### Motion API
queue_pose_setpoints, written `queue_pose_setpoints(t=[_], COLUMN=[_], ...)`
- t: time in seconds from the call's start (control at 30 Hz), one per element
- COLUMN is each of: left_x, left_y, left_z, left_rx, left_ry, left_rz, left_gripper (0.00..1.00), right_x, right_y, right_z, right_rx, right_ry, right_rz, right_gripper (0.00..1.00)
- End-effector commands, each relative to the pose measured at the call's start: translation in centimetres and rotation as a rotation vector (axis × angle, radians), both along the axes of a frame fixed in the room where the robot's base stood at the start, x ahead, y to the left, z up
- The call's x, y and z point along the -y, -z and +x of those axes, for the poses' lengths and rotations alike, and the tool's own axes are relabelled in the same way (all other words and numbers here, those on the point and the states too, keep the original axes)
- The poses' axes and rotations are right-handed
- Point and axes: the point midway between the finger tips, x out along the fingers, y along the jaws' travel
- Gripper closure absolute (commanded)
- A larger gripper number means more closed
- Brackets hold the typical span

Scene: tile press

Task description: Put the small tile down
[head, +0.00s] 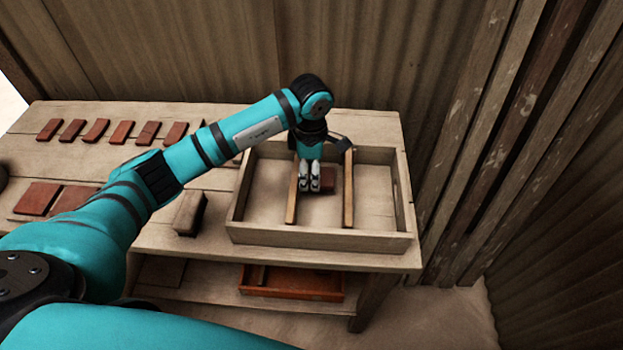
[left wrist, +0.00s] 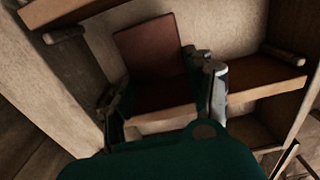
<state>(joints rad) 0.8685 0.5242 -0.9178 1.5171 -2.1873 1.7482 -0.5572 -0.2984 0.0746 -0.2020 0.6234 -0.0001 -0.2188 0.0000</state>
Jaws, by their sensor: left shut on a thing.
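My left gripper (head: 315,187) reaches down into the open wooden frame (head: 320,238), between its two inner rails. It is shut on the small tile (head: 328,178), a reddish-brown piece partly hidden behind the fingers. In the left wrist view my left gripper (left wrist: 160,82) has a finger on each side of a dark reddish surface. A lighter reddish face (left wrist: 148,45) shows beyond it; I cannot tell whether both belong to one piece. I cannot tell whether the tile touches the frame's floor. My right gripper is not in view.
The left rail (head: 293,195) and right rail (head: 348,190) flank my gripper closely. A wooden block (head: 189,213) stands left of the frame. Several small tiles (head: 122,132) lie in a row at the back; larger tiles (head: 38,198) lie front left. A reddish tray (head: 290,288) is below.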

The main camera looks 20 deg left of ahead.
Motion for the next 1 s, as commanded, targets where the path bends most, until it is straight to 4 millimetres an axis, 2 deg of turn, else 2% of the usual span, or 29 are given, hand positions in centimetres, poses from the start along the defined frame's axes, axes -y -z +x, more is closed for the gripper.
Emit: queue_pose_setpoints(t=[0.23,0.6,0.63,0.8,1.0], left_x=[0.0,0.0,0.0,0.0,0.0], left_y=[3.1,3.9,3.7,3.7,3.7], left_z=[-0.1,0.0,0.0,0.0,0.0], left_rx=[-0.004,0.001,0.000,0.000,0.000], left_ry=[0.000,0.001,0.001,0.001,0.001], left_rz=[0.000,0.001,0.001,0.001,0.001], left_gripper=[0.80,0.80,0.43,0.23,0.23], right_x=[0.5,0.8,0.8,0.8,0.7], right_y=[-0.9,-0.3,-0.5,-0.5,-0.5], right_z=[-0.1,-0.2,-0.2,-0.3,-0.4], right_rx=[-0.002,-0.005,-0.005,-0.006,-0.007], right_ry=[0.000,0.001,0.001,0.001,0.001], right_rz=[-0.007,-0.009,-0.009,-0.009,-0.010], right_gripper=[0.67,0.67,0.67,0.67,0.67])
